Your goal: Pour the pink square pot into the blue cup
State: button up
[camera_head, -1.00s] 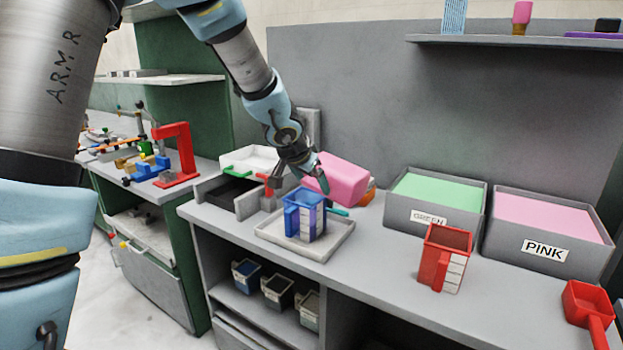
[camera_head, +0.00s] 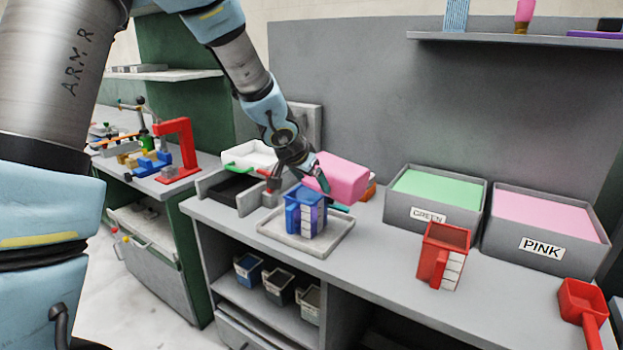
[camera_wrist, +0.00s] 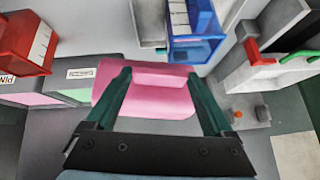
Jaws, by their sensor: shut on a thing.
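The pink square pot (camera_head: 338,176) is held in my gripper (camera_head: 316,180), above and just behind the blue cup. The pot is tilted toward the cup. In the wrist view the pink pot (camera_wrist: 146,92) fills the space between my gripper's two green fingers (camera_wrist: 160,88). The blue cup (camera_head: 300,212) stands upright on a pale tray (camera_head: 335,240) and has a white scale strip on its side. It also shows in the wrist view (camera_wrist: 192,45), beyond the pot. I cannot see what is inside the pot or the cup.
A green-filled bin (camera_head: 405,212) and a pink-filled bin (camera_head: 515,253) stand to the right at the back. A red cup (camera_head: 436,262) and a red scoop (camera_head: 582,300) stand in front of them. A dark tray (camera_head: 236,190) is left of the cup.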

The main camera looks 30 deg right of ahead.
jog(key=shift+w+a+f+g+p, duration=0.15)
jog(key=shift+f+g+p, duration=0.2)
jog(key=shift+p, duration=0.85)
jog(key=shift+w+r+n+g+p, duration=0.2)
jog(key=shift+n+g+p, duration=0.1)
jog(key=shift+p, duration=0.2)
jog(key=shift+w+a+f+h, duration=0.1)
jog(key=shift+a+f+h, duration=0.1)
jog(key=shift+f+h, duration=0.15)
jog(key=shift+w+r+g, duration=0.15)
jog(key=shift+r+g, duration=0.05)
jog(key=shift+g, duration=0.05)
jog(key=shift+f+n+b, duration=0.2)
jog(key=shift+n+b, duration=0.1)
jog(key=shift+w+a+r+g+h, duration=0.1)
jog(key=shift+w+r+g+h, duration=0.2)
jog(key=shift+r+g, duration=0.2)
jog(key=shift+w, duration=0.1)
jog(key=shift+f+b, duration=0.2)
jog(key=shift+b, duration=0.25)
